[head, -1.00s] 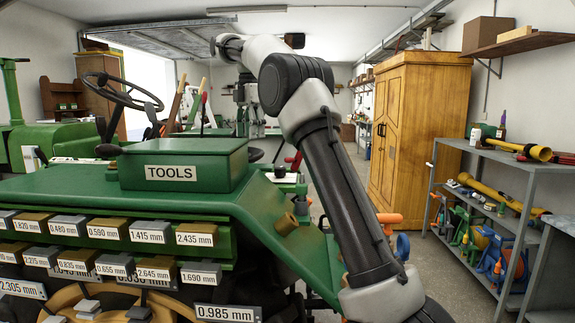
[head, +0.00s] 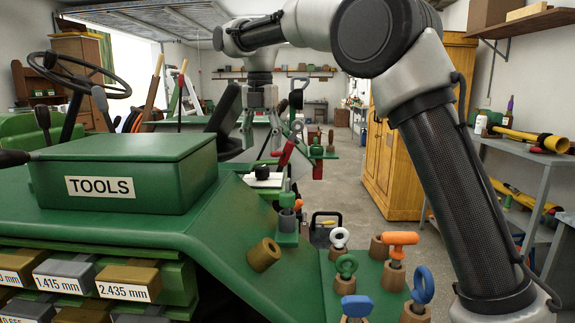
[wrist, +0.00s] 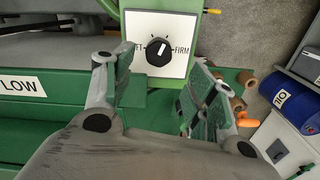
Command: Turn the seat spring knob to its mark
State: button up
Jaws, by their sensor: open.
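The seat spring knob (wrist: 158,51) is a small black dial with a white pointer line, on a white plate (wrist: 178,25) lettered FIRM at its right and partly hidden letters ending in FT at its left. The pointer looks slanted up and right; I cannot make out the mark clearly. In the head view the knob (head: 262,172) is a small dark spot on its plate beyond the toolbox. My gripper (wrist: 150,88) is open and empty, its fingers below and to either side of the knob, apart from it. In the head view my gripper (head: 261,103) is above the plate.
A green TOOLS box (head: 125,175) sits on the tractor at left. Ring-topped pins (head: 347,268) and an orange-handled pin (head: 397,245) stand in holders at front right. Levers with red handles (head: 286,154) rise near the knob. Floor (head: 345,195) shows clear toward the wooden cabinet (head: 395,160).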

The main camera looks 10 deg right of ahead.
aim_at(262, 168)
jog(key=shift+a, duration=0.2)
jog(key=shift+d+f+n, duration=0.1)
jog(key=shift+f+n, duration=0.1)
jog(key=shift+n, duration=0.1)
notch_tip(262, 168, down, 7)
jog(key=shift+f, duration=0.15)
jog(key=shift+c, duration=0.4)
jog(key=c, duration=0.9)
